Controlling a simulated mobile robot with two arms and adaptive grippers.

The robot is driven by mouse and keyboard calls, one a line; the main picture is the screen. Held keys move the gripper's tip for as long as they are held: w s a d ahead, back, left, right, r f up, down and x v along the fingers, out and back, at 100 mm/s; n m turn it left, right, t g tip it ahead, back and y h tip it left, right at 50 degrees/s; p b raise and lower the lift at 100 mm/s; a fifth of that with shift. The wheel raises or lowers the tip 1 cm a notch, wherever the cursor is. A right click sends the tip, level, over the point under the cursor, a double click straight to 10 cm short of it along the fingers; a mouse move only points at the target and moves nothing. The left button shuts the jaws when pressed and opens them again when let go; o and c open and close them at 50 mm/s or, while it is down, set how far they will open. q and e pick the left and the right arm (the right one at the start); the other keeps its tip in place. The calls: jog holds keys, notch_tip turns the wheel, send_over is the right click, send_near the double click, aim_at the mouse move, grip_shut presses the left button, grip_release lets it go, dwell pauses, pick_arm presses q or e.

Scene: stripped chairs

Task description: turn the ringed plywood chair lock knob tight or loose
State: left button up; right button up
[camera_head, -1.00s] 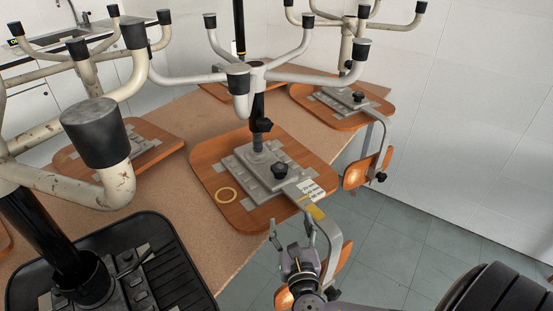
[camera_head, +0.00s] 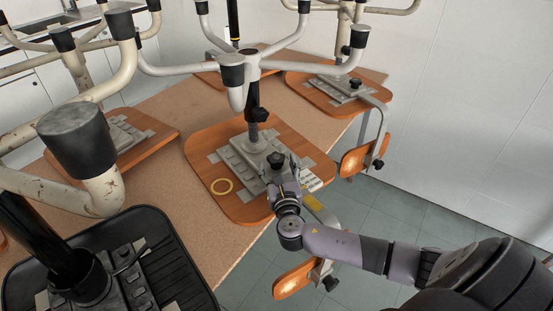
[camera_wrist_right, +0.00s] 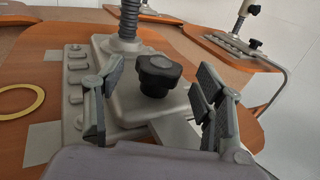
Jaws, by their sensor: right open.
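The ringed plywood chair (camera_head: 208,149) lies upside down on the table, with a yellow ring (camera_head: 222,186) flat on its wooden seat. Its black lock knob (camera_head: 275,159) stands on the grey metal mechanism plate. In the right wrist view the knob (camera_wrist_right: 158,74) is between and a little beyond the fingers of my right gripper (camera_wrist_right: 153,105). The gripper is open, with a finger on each side and neither seen touching the knob. In the head view my right gripper (camera_head: 284,178) is over the plate, just in front of the knob. My left gripper is not in view.
The chair's black column (camera_head: 254,102) and grey star legs rise behind the knob. A bent metal bar with a backrest (camera_head: 295,279) hangs off the table edge. Other upturned chairs stand around, one with a black seat (camera_head: 178,270) at front left.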

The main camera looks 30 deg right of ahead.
jog(key=shift+x, duration=0.8)
jog(key=shift+w+d, duration=0.15)
jog(key=shift+w, duration=0.15)
jog(key=shift+w+d, duration=0.1)
jog(key=shift+w, duration=0.15)
jog(key=c, duration=1.2)
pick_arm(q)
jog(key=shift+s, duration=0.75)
pick_arm(e)
jog(key=shift+o, duration=0.2)
